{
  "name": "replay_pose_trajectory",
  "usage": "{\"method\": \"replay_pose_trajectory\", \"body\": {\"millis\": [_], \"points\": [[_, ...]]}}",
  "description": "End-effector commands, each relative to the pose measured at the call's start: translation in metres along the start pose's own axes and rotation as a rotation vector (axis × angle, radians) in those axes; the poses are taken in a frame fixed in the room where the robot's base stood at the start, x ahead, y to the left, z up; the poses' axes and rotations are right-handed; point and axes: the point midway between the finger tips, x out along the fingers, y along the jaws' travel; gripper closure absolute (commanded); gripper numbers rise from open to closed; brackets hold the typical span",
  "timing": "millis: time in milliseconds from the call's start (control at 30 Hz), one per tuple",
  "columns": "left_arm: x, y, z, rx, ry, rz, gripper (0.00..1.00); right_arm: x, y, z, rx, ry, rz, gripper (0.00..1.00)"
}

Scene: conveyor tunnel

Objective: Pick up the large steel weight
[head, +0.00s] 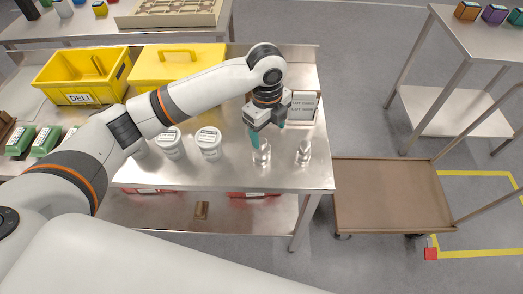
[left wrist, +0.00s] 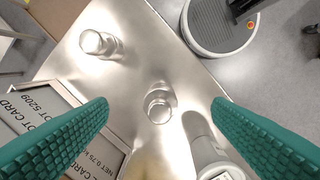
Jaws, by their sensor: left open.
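Two shiny steel weights with knobbed tops stand upright near the front right of the steel table. The left one (head: 261,154) looks wider, so I take it as the large steel weight; the slimmer weight (head: 303,153) stands to its right. My left gripper (head: 268,132) points down above the large weight, open and empty. In the left wrist view the large weight (left wrist: 158,107) lies between the two spread teal fingers, seen from above and apart from both. The slimmer weight (left wrist: 98,43) shows at the upper left there. My right gripper is out of view.
White lidded jars (head: 208,144) stand left of the weights. A lot card holder (head: 303,106) sits behind them. Yellow bins (head: 82,75) and green boxes (head: 45,141) fill the left side. A brown cart (head: 390,195) stands right of the table (head: 225,182).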

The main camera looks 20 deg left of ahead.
Motion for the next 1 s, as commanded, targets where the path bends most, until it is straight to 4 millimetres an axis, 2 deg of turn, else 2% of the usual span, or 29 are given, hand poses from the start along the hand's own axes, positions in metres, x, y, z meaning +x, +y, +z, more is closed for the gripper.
{"method": "replay_pose_trajectory", "body": {"millis": [100,200,500,767,900,1000], "points": [[-0.013,0.004,-0.016,0.032,0.023,-0.022,0.26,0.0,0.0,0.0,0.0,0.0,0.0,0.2],[-0.011,0.004,-0.019,0.044,0.025,-0.031,0.26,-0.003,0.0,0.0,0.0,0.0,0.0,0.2],[0.038,0.003,-0.021,0.043,0.025,-0.031,0.26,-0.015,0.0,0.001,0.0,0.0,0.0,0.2],[0.058,0.002,-0.023,0.044,0.025,-0.03,0.26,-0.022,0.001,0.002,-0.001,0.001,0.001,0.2],[0.078,0.0,-0.028,0.043,0.025,-0.031,0.26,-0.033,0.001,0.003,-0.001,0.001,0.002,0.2],[0.093,0.0,-0.028,0.043,0.025,-0.03,0.26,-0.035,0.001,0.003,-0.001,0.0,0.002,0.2]]}}
